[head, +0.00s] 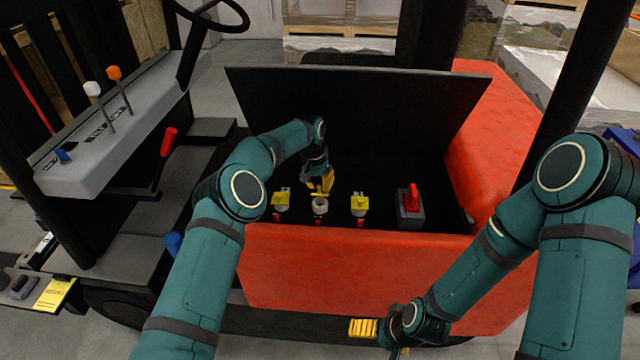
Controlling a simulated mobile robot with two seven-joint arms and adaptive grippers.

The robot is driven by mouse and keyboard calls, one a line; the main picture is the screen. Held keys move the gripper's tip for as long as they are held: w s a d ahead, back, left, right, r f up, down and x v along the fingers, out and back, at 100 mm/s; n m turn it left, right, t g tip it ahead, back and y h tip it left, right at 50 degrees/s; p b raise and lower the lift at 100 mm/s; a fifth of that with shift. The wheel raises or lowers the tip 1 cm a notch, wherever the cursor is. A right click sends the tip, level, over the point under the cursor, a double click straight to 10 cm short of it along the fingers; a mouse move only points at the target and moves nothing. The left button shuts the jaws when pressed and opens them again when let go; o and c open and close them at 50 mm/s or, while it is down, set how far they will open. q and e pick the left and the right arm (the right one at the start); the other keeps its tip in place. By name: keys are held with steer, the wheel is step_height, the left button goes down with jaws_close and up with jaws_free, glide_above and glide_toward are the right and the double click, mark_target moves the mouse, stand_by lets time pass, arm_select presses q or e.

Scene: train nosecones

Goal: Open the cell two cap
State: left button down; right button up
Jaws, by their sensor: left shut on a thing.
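Inside the open compartment of the red forklift stand three cells in a row. The left cell cap (280,199) and the right cell cap (359,202) are yellow and sit over their white necks. The middle cell (320,205), which I take as cell two, shows an uncovered pale round neck. My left gripper (321,181) is just above and behind it, shut on the yellow cell two cap (325,182), which is raised off the opening. The gripper partly hides this cap. My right gripper (398,350) is low at the bottom edge, in front of the forklift; its fingers are mostly hidden.
A red switch handle (413,198) on a grey block stands right of the cells. The black compartment lid (360,105) is raised behind them. The red front wall (350,265) borders the compartment. A grey console (110,135) with levers and a steering wheel (215,15) are at left.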

arm_select(q)
steer(key=shift+a+f, duration=0.1)
stand_by(0.3)
steer(key=c, duration=0.8)
jaws_free()
